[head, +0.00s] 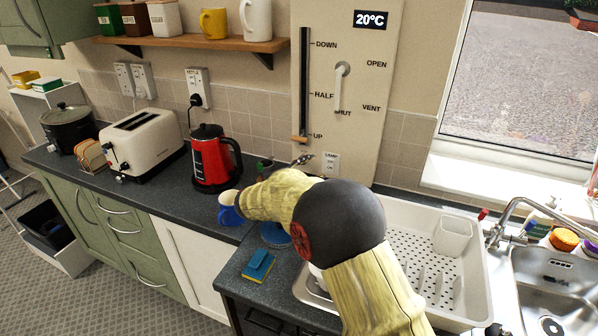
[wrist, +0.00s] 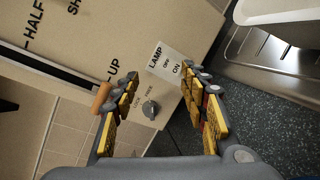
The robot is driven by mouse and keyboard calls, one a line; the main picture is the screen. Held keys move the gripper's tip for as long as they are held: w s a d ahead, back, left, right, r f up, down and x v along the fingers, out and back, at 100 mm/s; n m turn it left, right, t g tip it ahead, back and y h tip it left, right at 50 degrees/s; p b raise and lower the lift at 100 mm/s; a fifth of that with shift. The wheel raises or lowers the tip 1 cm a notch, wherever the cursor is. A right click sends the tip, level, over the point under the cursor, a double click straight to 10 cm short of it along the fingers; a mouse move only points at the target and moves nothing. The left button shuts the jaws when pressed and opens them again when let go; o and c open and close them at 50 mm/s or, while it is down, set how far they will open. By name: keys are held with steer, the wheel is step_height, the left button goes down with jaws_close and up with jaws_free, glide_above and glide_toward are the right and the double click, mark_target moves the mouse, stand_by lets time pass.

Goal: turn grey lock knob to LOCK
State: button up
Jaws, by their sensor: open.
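The small grey lock knob (wrist: 151,109) sits on the beige panel (wrist: 100,45) in the wrist view, beside small lettering that seems to read LOCK and FREE. Which word it points to is too small to tell. My gripper (wrist: 160,84) is open, with one yellow-and-grey finger on either side of the knob in the picture. The fingers appear apart from the knob, and nothing is between them. In the head view the panel (head: 385,140) stands against the wall; my arm reaches toward its lower part, and I cannot make out the knob there.
An orange slider handle (wrist: 102,98) lies close to the left finger. A lamp switch plate (wrist: 166,66) is just above the knob. A red kettle (head: 212,160), toaster (head: 150,143) and blue mug (head: 230,214) stand left; a white draining rack (head: 420,265) lies right.

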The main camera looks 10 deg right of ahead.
steer(key=w+a+f+n+t+b, duration=0.1)
steer(key=w+a+f+n+t, duration=0.2)
steer(key=w+a+f, duration=0.35)
steer(key=r+b+x, duration=0.1)
steer(key=b+x, duration=0.1)
steer(key=x, duration=0.5)
steer(key=shift+y, duration=0.4)
steer(key=shift+c, duration=0.8)
steer(key=shift+f, duration=0.1)
jaws_close()
